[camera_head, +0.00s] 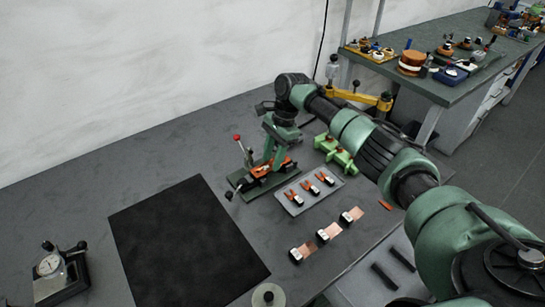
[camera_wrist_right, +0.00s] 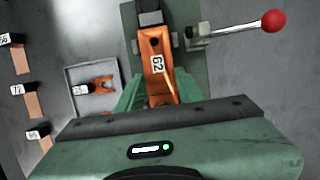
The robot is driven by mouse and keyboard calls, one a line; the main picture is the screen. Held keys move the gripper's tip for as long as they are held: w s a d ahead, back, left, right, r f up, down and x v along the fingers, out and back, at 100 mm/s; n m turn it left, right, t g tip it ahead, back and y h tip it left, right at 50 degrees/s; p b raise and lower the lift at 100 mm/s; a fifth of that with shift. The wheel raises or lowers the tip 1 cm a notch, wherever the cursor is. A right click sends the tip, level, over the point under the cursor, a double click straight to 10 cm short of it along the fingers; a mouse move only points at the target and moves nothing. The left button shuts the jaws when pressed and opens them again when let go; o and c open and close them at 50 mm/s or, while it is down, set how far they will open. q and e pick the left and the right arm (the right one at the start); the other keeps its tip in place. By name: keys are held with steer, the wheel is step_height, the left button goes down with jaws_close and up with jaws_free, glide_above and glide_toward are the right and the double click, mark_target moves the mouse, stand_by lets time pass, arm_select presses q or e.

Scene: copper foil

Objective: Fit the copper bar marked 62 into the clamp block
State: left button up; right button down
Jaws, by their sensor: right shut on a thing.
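The copper bar marked 62 (camera_wrist_right: 157,68) is an orange strip with a white label. My right gripper (camera_wrist_right: 159,92) is shut on it, with green fingers on either side. The bar's far end meets the dark part of the clamp block (camera_wrist_right: 150,18); I cannot tell whether it is seated inside. The clamp has a dark green base and a lever with a red knob (camera_wrist_right: 273,21). In the head view my right gripper (camera_head: 276,153) is low over the clamp's base (camera_head: 248,183), largely hiding the bar. My left gripper is not in view.
A grey tray (camera_head: 283,198) with three orange forked pieces lies beside the clamp. Several labelled copper pieces (camera_head: 328,233) lie in front of it. A green fixture (camera_head: 345,160) stands behind right. A black mat (camera_head: 185,240) and a dial gauge (camera_head: 50,265) are left.

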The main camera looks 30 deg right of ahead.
steer(key=shift+f, duration=0.4)
stand_by(0.7)
steer(key=c, duration=1.3)
jaws_free()
steer(key=shift+o, duration=0.2)
steer(key=shift+r+p, duration=0.1)
steer(key=shift+p, duration=0.25)
steer(key=shift+r+p, duration=1.45)
steer(key=shift+p, duration=0.65)
steer(key=o, duration=0.6)
steer(key=shift+f, duration=0.1)
